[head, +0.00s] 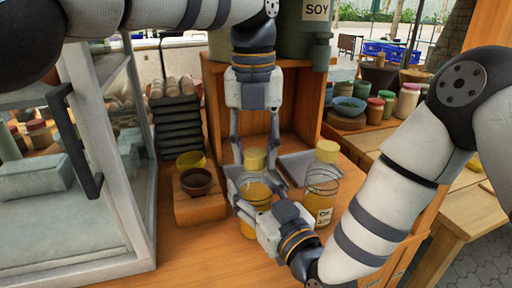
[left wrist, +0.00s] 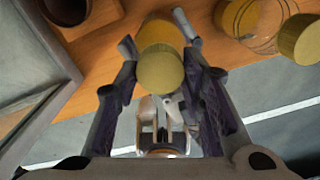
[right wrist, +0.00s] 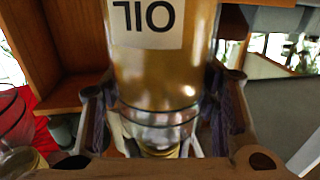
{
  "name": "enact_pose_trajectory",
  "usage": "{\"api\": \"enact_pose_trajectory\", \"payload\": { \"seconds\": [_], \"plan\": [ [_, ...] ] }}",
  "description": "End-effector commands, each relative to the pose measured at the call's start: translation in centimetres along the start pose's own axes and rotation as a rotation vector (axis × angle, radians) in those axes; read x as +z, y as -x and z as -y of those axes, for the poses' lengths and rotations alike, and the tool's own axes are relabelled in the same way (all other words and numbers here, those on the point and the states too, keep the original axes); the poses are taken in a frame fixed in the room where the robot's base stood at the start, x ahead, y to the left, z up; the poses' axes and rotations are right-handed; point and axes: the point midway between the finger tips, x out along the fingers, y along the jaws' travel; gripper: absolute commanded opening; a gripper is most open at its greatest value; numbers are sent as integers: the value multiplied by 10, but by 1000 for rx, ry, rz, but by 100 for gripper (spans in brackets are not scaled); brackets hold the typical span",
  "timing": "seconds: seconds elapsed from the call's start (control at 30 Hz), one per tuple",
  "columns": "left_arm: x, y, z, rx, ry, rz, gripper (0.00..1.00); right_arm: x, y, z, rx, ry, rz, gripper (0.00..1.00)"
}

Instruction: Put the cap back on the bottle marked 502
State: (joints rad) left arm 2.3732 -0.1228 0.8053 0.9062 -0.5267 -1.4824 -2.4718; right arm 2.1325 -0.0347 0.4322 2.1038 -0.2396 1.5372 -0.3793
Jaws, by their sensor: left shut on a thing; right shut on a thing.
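A bottle of yellow oil (head: 255,198) stands upright on the counter, and my right gripper (head: 255,208) is shut around its body. In the right wrist view this bottle (right wrist: 165,70) fills the middle, with an upside-down OIL label. My left gripper (head: 255,160) points down from above and is shut on a yellow cap (head: 254,158), directly over the bottle's mouth. The cap also shows between the fingers in the left wrist view (left wrist: 160,72). Whether it is seated is hidden. A second capped bottle (head: 321,185) stands to the right, its label partly unclear. I cannot read 502 on either.
A glass case (head: 145,180) is at the far left. A wooden box (head: 300,110) with a SOY container (head: 316,35) on top stands behind. Front counter is clear.

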Motion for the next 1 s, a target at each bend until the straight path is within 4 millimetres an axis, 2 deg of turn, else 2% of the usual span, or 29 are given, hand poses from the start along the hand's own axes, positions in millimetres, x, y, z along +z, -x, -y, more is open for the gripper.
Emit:
{"api": "enact_pose_trajectory", "payload": {
  "seconds": [0.1, 0.17, 0.3, 0.33, 0.4, 0.43, 0.77, 1.0],
  "plan": [
    [0, 1, -1, -1, -311, -1, 27, 0, 0, 0, 1, 0, 1, 0],
    [0, 1, -1, -1, -418, -2, 27, 0, 0, 0, 1, 0, 1, 0],
    [0, 1, -1, 1, -405, -1, 27, 0, 0, 0, 1, 0, 1, 0],
    [0, 1, -1, 1, -405, -1, 41, 0, 0, 0, 1, 0, 1, 0],
    [0, 1, -1, 1, -404, -1, 57, 0, 0, 0, 1, 0, 1, 0],
    [0, 1, -1, 1, -404, -1, 60, 0, 0, 0, 1, 0, 1, 0],
    [1, 4, -1, 1, -401, -1, 60, 0, 0, 0, 0, 0, 0, 0],
    [2, 46, 0, 1, -400, 3, 60, 0, 0, 0, 0, 0, 0, 0]
  ]
}}
